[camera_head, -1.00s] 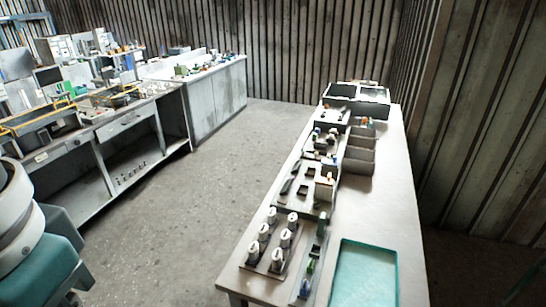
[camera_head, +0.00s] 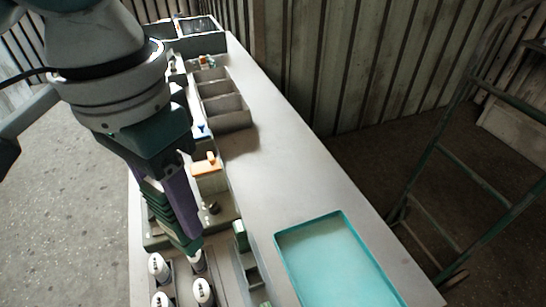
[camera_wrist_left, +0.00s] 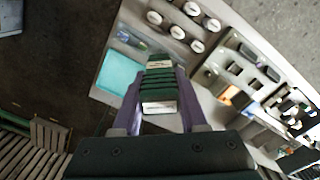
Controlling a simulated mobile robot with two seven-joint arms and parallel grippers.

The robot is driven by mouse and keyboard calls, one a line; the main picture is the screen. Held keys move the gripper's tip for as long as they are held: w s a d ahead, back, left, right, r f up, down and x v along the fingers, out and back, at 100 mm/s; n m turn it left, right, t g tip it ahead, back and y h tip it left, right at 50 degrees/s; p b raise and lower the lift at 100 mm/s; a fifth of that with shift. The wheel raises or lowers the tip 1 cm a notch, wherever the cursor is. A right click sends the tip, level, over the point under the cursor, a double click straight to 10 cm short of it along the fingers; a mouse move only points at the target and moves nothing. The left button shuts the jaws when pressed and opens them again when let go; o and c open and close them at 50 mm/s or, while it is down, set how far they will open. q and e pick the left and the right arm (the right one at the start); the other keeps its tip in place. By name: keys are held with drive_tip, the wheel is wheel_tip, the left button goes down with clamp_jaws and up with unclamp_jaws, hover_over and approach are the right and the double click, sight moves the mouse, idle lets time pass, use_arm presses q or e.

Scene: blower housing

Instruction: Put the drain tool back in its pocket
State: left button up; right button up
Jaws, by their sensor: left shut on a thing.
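My left gripper (camera_head: 188,243) reaches down over the bench from the upper left. Its purple fingers flank a dark green ribbed piece in the left wrist view (camera_wrist_left: 160,68), where pale label-like faces show. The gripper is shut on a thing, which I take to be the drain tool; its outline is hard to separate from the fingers. The fingertips are above the bench's left part, near the white-capped pieces (camera_head: 203,291). I cannot pick out the tool's pocket for certain. The right gripper is not in view.
A teal-rimmed tray (camera_head: 343,219) lies at the bench's near right. Open grey bins (camera_head: 226,108) stand farther back. An orange-topped block (camera_head: 207,163) stands close to the gripper. The bench surface (camera_head: 290,160) between bins and tray is clear. A green metal frame (camera_head: 450,160) stands right.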

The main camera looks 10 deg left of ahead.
use_arm(q)
drive_tip(key=w+d+f+m+b, duration=0.1)
drive_tip(key=w+f+m+b, duration=0.1)
drive_tip(key=f+b, duration=0.7)
drive_tip(key=w+d+f+m+b, duration=0.1)
drive_tip(key=w+f+b, duration=0.3)
drive_tip(key=f+b, duration=0.6)
drive_tip(key=w+d+f+m+b, duration=0.1)
drive_tip(key=w+f+m+b, duration=0.2)
drive_tip(key=f+b, duration=0.6)
drive_tip(key=shift+d+f+m, duration=0.4)
drive_tip(key=shift+f+m, duration=0.2)
drive_tip(key=shift+f, duration=0.3)
drive_tip(key=shift+w, duration=0.1)
drive_tip(key=shift+f, duration=0.2)
drive_tip(key=shift+f+p, duration=0.15)
drive_tip(key=shift+p, duration=0.25)
drive_tip(key=shift+f+b, duration=0.55)
drive_tip(key=shift+f, duration=0.8)
